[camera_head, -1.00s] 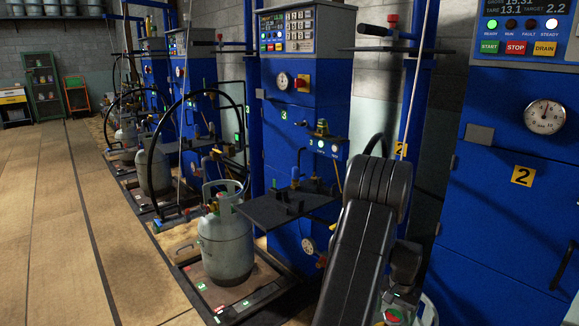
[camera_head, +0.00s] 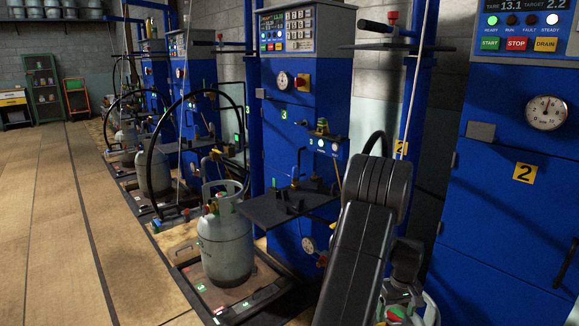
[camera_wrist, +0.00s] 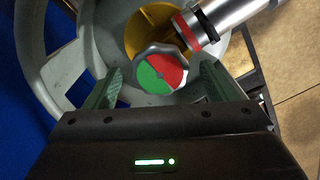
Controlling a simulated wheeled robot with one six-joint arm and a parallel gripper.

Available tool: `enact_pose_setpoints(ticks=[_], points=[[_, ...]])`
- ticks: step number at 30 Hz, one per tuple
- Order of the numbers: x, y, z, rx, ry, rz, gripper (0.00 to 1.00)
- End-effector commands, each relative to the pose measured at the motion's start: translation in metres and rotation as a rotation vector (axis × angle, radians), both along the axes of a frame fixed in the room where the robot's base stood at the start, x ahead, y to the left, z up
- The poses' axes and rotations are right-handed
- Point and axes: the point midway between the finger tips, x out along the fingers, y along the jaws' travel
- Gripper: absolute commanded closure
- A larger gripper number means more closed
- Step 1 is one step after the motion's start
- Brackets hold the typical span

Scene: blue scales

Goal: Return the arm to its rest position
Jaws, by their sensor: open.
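My gripper (camera_wrist: 162,80) is open in the wrist view, its two green fingers apart on either side of a round knob (camera_wrist: 160,72) with red and green halves. The knob sits on a gas cylinder's valve inside a pale grey collar (camera_wrist: 50,75). I cannot tell whether the fingers touch the knob. A silver coupling (camera_wrist: 225,20) with a red band and a black ring lies just beyond the knob. Part of this cylinder (camera_head: 430,312) shows beside the arm.
Blue filling stand 2 (camera_head: 500,220) is close on the right. Blue stand 3 (camera_head: 290,135) is left of my arm, with another grey cylinder (camera_head: 226,250) on its scale platform (camera_head: 262,303). More stands recede behind. The tan floor (camera_head: 50,230) at left is clear.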

Motion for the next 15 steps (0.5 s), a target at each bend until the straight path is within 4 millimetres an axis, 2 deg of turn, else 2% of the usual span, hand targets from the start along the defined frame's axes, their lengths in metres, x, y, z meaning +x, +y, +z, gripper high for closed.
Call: enact_pose_setpoints(ticks=[6, 15], points=[[0.0, 0.0, -0.001, 0.0, 0.0, 0.129, 0.21], [0.0, 0.0, -0.0002, 0.0, 0.0, 0.187, 0.21]])
